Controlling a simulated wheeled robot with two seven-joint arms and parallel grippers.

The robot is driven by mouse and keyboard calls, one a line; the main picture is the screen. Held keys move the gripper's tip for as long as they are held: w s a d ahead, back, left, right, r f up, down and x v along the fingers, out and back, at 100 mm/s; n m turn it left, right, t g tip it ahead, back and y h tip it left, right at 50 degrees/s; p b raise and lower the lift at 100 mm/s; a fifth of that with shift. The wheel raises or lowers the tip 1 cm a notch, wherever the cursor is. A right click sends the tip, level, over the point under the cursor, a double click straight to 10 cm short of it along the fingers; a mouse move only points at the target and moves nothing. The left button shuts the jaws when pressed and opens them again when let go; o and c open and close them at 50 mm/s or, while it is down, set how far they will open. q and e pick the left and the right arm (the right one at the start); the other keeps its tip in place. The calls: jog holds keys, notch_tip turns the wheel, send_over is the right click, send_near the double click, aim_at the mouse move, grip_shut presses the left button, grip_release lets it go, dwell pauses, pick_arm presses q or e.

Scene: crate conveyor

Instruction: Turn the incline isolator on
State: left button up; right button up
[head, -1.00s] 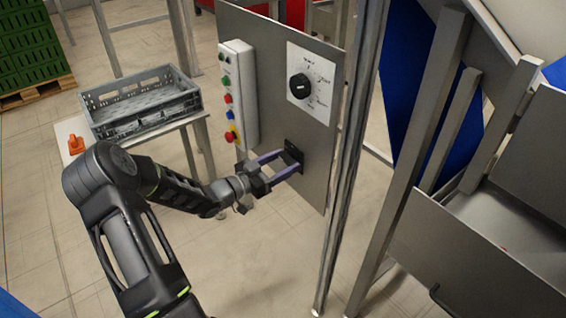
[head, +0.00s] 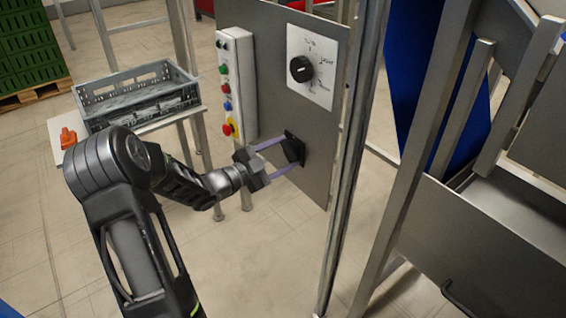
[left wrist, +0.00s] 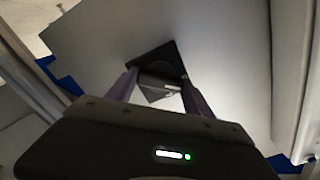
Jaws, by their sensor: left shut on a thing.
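The isolator, a small black switch (head: 294,147), sits low on the grey metal panel (head: 310,180); no readable label shows on it. My left gripper (head: 289,152) reaches it from the left, its two purple fingers on either side of the switch handle and shut on it. In the left wrist view the black switch plate (left wrist: 158,62) looks turned, and the handle (left wrist: 160,85) is between the fingers. The fingers partly hide the handle, so I cannot tell its on or off position. My right gripper is not in view.
A black rotary selector (head: 301,68) on a white plate is above the switch. A button box (head: 240,85) with coloured buttons is to its left. A grey crate (head: 135,95) stands on a table with an orange object (head: 68,138). A metal post (head: 350,170) borders the panel's right.

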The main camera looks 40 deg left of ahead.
pick_arm(q)
jog(key=m+b, duration=0.6)
jog(key=b, duration=0.1)
jog(key=m+b, duration=0.2)
jog(key=b, duration=0.2)
jog(key=shift+f+m, duration=0.25)
jog(key=shift+m, duration=0.15)
jog(key=shift+r+m+b, duration=0.2)
jog(key=shift+m+b, duration=0.6)
jog(key=shift+b, duration=0.05)
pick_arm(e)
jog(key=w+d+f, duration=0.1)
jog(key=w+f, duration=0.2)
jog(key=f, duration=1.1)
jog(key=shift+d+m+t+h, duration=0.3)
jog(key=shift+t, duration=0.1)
pick_arm(q)
jog(key=o, duration=1.4)
jog(key=shift+c, duration=0.2)
jog(key=shift+s, duration=0.1)
jog(key=p+v, duration=0.2)
jog(key=v, duration=0.5)
jog(key=shift+s, duration=0.35)
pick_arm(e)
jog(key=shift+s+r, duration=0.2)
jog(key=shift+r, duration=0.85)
